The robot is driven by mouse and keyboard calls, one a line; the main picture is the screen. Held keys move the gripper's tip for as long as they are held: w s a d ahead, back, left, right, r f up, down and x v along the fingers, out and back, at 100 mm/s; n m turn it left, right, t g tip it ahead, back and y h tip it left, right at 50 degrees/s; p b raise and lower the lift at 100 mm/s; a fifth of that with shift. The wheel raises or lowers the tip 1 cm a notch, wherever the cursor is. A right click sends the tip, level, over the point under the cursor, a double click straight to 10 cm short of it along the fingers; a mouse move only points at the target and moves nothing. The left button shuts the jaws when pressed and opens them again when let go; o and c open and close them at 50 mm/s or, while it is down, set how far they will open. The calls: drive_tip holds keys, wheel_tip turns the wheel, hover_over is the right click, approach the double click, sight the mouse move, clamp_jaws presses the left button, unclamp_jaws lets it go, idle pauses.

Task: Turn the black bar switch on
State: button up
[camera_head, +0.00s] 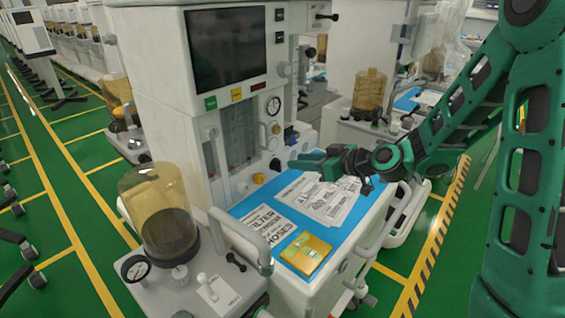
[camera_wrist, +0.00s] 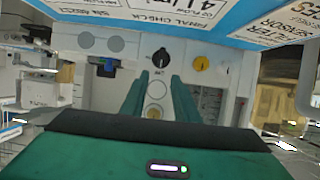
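A black knob with a bar-like grip (camera_wrist: 161,56), which looks like the black bar switch, is on the pale front panel of the anaesthesia cart. It also shows in the head view (camera_head: 275,164), just left of my gripper's tips. My gripper (camera_head: 296,163) is above the blue work surface and points left at the panel. In the wrist view my gripper (camera_wrist: 159,82) has its two green fingers apart, with nothing between them. The knob is beyond the fingertips and appears apart from them. I cannot tell which setting it is at.
A yellow knob (camera_wrist: 201,63) is beside the black one. Below my gripper, the blue work surface (camera_head: 243,207) bears printed sheets (camera_head: 322,196) and a yellow packet (camera_head: 306,254). A brown canister (camera_head: 164,216) stands at the front left. A white rail (camera_head: 240,232) borders the surface.

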sight(280, 161)
drive_tip(key=x, duration=0.8)
drive_tip(key=shift+s, duration=0.1)
clamp_jaws()
